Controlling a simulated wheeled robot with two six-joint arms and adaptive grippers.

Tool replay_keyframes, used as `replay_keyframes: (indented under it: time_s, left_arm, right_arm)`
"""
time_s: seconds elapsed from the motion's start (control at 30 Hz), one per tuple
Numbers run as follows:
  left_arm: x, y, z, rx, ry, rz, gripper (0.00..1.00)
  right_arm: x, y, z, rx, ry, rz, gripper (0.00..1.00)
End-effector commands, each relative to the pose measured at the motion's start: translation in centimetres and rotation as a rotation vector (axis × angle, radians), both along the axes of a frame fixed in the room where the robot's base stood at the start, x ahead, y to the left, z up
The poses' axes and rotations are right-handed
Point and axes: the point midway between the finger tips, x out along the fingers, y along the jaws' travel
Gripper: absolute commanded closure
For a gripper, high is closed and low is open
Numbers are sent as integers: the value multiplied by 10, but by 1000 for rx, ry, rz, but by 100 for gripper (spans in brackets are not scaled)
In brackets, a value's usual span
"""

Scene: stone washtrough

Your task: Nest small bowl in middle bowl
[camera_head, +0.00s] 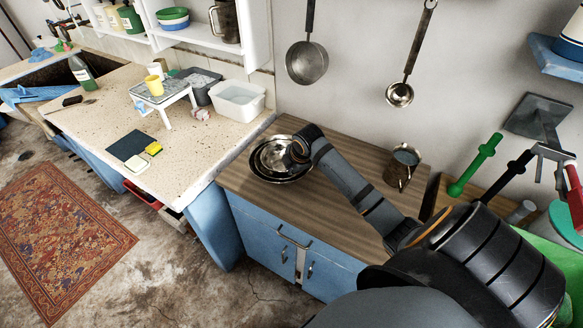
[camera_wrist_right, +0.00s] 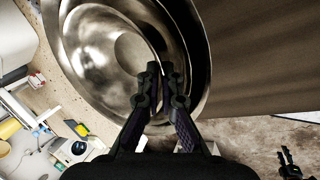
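The shiny steel bowls (camera_head: 262,172) sit one within another near the left end of the wooden counter. In the right wrist view the small bowl (camera_wrist_right: 100,50) is innermost, with wider bowl walls (camera_wrist_right: 190,40) around it. I cannot tell whether the small bowl rests on the bowl beneath. My right gripper (camera_head: 291,157) is over the right side of the bowls. In the wrist view its fingertips (camera_wrist_right: 161,72) are close together with the small bowl's rim between them. A dark gripper-like shape (camera_wrist_right: 290,165) at the lower right may be my left gripper; its state is unclear.
The wooden counter (camera_head: 330,205) is clear in front of the bowls. A metal mug (camera_head: 401,168) stands at its right back. A ladle (camera_head: 400,94) and a pan (camera_head: 307,62) hang on the wall. The speckled stone counter (camera_head: 185,165) adjoins at left, holding a white tub (camera_head: 238,102).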

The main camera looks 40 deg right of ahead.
Motion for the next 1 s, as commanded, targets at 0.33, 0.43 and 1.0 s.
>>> replay_keyframes:
  time_s: [0.33, 0.43, 1.0]
  left_arm:
    - [0, 0, -4, 0, 0, 0, 60]
    - [0, 0, -3, 0, 0, 0, 60]
    - [0, 0, 1, 0, 0, 0, 60]
  right_arm:
    - [0, 0, -9, 0, 0, 1, 100]
    - [0, 0, -9, 0, 0, 1, 100]
    - [0, 0, -9, 0, 0, 0, 100]
